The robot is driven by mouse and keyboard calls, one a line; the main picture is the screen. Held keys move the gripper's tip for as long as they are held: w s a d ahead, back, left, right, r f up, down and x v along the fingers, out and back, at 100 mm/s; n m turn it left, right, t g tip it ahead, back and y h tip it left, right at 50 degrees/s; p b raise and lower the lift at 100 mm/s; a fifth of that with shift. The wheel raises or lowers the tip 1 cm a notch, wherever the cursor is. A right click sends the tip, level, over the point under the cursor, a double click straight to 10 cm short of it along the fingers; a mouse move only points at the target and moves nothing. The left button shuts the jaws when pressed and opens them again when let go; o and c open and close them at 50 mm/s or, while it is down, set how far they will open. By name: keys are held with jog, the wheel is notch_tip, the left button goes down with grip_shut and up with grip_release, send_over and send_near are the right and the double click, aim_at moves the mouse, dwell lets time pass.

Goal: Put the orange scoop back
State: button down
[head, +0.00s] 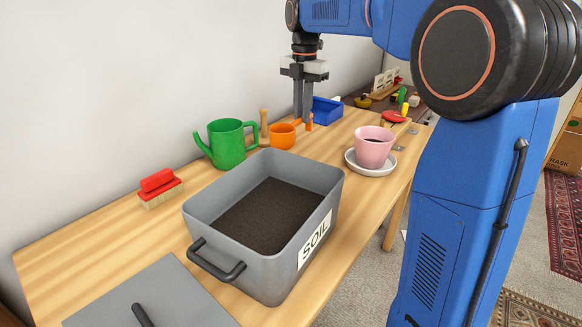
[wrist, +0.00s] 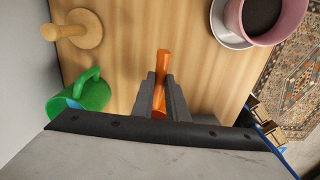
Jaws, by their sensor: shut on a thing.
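The orange scoop (head: 282,136) is on or just above the wooden bench, behind the soil bin; I cannot tell whether it touches the bench. My gripper (head: 303,118) points straight down and is shut on the scoop's handle. In the wrist view the orange handle (wrist: 162,62) shows between the fingertips (wrist: 160,88), with its end sticking out past them. The rest of the scoop is mostly hidden there by the fingers. The grey bin (head: 195,212) labelled SOIL stands open on the bench, with dark soil in it and no lid on it.
A green watering can (head: 227,143) and a wooden peg-like tool (head: 264,127) stand left of the scoop. A pink pot (head: 373,147) on a white saucer (head: 370,170) is to the right. A blue bin (head: 327,111) lies behind. A red brush (head: 158,183) and grey lid (head: 150,295) lie left.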

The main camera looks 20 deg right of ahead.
jog(key=shift+s+a+f, duration=0.15)
jog(key=shift+f, duration=4.95)
jog(key=shift+f, duration=0.1)
jog(key=c, duration=1.8)
grip_release()
jog(key=shift+o, duration=0.3)
notch_tip(320, 180, up, 12)
jog(key=shift+r, duration=0.15)
